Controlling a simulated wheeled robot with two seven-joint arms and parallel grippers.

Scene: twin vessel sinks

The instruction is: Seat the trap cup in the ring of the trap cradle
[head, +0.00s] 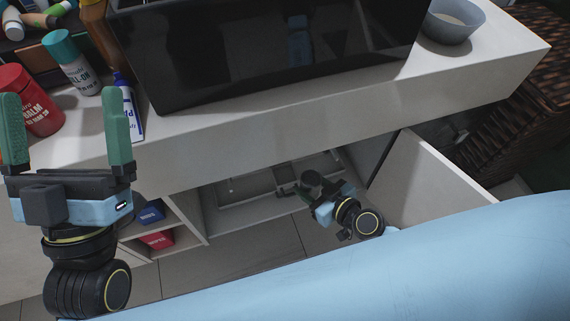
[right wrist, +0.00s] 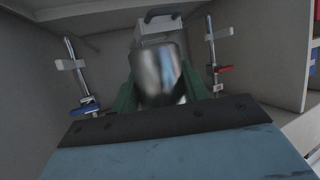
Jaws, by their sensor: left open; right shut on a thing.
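The trap cup (right wrist: 158,75) is a shiny metal cylinder between the green fingers of my right gripper (right wrist: 160,92) in the right wrist view. In the head view my right gripper (head: 306,188) is inside the open cabinet under the counter, and the cup (head: 312,177) shows small and dark there. A pale block (right wrist: 158,32) with a dark curved bar (right wrist: 162,14) stands behind the cup; it may be the trap cradle, partly hidden by the cup. I cannot tell whether they touch. My left gripper (head: 68,130) is open and empty, before the counter's left part.
Pipes with a blue handle (right wrist: 85,108) and a red handle (right wrist: 222,69) flank the cup on the cabinet walls. An open cabinet door (head: 425,175) stands right of my right gripper. Bottles, including a red one (head: 30,100), stand behind my left gripper.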

